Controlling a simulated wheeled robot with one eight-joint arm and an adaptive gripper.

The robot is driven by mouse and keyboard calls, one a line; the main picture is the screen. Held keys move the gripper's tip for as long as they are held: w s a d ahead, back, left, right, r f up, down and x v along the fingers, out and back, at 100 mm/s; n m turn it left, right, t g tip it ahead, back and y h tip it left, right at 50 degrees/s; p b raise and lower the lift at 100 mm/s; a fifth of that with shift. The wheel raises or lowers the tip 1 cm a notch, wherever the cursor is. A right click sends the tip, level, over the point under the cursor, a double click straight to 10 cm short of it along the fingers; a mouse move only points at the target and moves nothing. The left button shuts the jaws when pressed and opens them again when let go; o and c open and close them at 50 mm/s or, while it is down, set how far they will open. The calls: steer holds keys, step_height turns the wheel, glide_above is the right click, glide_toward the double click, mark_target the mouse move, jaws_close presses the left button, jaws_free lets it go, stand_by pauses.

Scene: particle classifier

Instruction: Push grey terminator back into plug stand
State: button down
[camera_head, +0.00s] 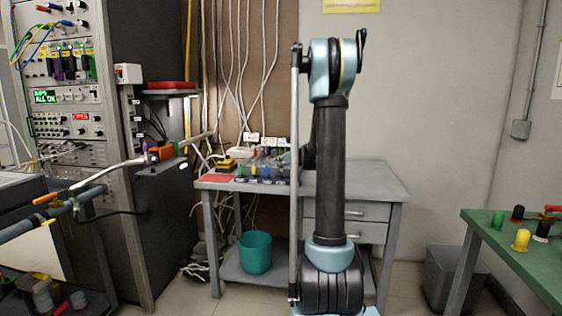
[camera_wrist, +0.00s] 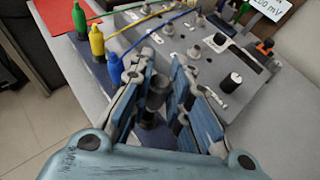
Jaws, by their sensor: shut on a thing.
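The grey terminator (camera_wrist: 155,90) shows in the wrist view as a dark grey cylinder between the blue pads of my gripper (camera_wrist: 161,63). My gripper is shut on it, at the near end of the row of plugs. The plug stand (camera_wrist: 92,65) is a dark blue strip along the front of the instrument. Green (camera_wrist: 80,18), yellow (camera_wrist: 97,40) and blue (camera_wrist: 115,68) plugs stand in it, beside my left finger. The fingers hide the terminator's lower end, so I cannot tell how deep it sits. In the head view my arm hides the gripper.
A grey instrument (camera_wrist: 222,60) with knobs, connectors and cables stands right beside the stand. A red sheet (camera_wrist: 62,12) lies at the far left of the grey desk (camera_head: 385,180). An equipment rack (camera_head: 75,120) stands left, a green table (camera_head: 520,240) right.

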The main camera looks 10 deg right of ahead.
mark_target(281, 168)
steer(key=shift+f, duration=0.5)
steer(key=shift+f, duration=1.35)
stand_by(1.5)
steer(key=c, duration=1.4)
jaws_free()
steer(key=shift+c, duration=0.2)
steer(key=shift+s, duration=0.1)
steer(key=v, duration=1.1)
steer(key=shift+s+d, duration=0.25)
steer(key=shift+s, duration=0.05)
steer(key=shift+r, duration=0.1)
